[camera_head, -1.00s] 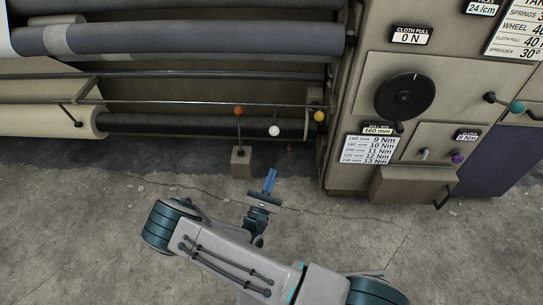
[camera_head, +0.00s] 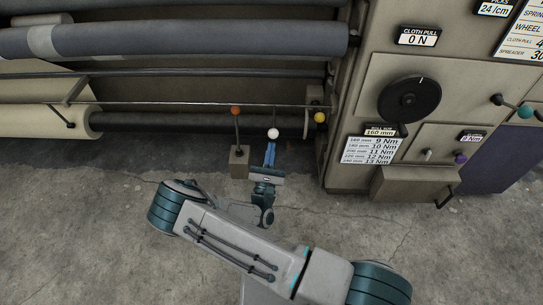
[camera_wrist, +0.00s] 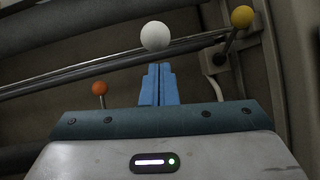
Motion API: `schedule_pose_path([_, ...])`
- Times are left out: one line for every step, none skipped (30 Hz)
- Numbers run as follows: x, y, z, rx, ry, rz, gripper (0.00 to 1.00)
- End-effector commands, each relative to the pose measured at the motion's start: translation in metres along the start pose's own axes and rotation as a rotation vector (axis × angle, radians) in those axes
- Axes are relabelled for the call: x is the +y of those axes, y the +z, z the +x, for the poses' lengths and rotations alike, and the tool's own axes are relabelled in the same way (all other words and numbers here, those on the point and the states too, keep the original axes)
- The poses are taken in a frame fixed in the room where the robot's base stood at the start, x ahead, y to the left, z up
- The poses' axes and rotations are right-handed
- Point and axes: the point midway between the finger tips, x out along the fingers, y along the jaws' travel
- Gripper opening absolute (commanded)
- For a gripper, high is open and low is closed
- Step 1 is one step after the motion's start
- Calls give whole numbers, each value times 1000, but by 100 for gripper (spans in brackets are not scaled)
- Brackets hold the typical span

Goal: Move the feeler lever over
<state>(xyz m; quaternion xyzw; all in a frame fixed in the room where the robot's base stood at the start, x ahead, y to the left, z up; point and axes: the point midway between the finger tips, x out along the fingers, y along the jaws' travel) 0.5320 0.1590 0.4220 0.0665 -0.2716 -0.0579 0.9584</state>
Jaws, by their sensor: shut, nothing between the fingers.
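Three ball-ended levers show at the loom's lower front, and none carries a label that I can read as the feeler lever. A white ball (camera_head: 273,133) hangs on a thin rod below the rail. An orange ball (camera_head: 236,111) tops a dark rod on a small box (camera_head: 239,162). A yellow ball (camera_head: 320,118) sits by the right side frame. My gripper (camera_head: 270,148) has its blue fingers together and empty, just below the white ball in the head view. In the wrist view, the white ball (camera_wrist: 155,36) is just beyond the fingertips (camera_wrist: 158,70); contact cannot be told.
The orange ball (camera_wrist: 99,88) is left of the fingers in the wrist view, the yellow one (camera_wrist: 242,17) at upper right. A long rail (camera_head: 180,103) and cloth rollers (camera_head: 180,38) run behind. The control panel with a black handwheel (camera_head: 410,98) stands at right. Foreground floor is clear.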

Motion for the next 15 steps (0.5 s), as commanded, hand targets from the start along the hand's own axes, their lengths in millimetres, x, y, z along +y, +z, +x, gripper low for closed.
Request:
schedule_pose_path([3,6,3,1,3,3,0])
schedule_pose_path([3,7,4,1,4,3,0])
schedule_pose_path([4,9,5,1,5,4,0])
schedule_pose_path([4,9,5,1,6,4,0])
schedule_pose_path([4,10,5,1,6,4,0])
schedule_pose_path([4,10,6,1,6,4,0])
schedule_pose_path([4,10,6,1,6,4,0])
schedule_pose_path([4,10,6,1,6,4,0])
schedule_pose_path([4,10,6,1,6,4,0])
schedule_pose_path([3,10,6,1,5,4,0])
schedule_pose_path([3,10,6,1,5,3,0])
schedule_pose_path([3,10,6,0,5,3,0])
schedule_pose_path([3,10,6,0,5,3,0])
schedule_pose_path([3,10,6,0,4,3,0])
schedule_pose_path([3,10,6,1,4,3,0])
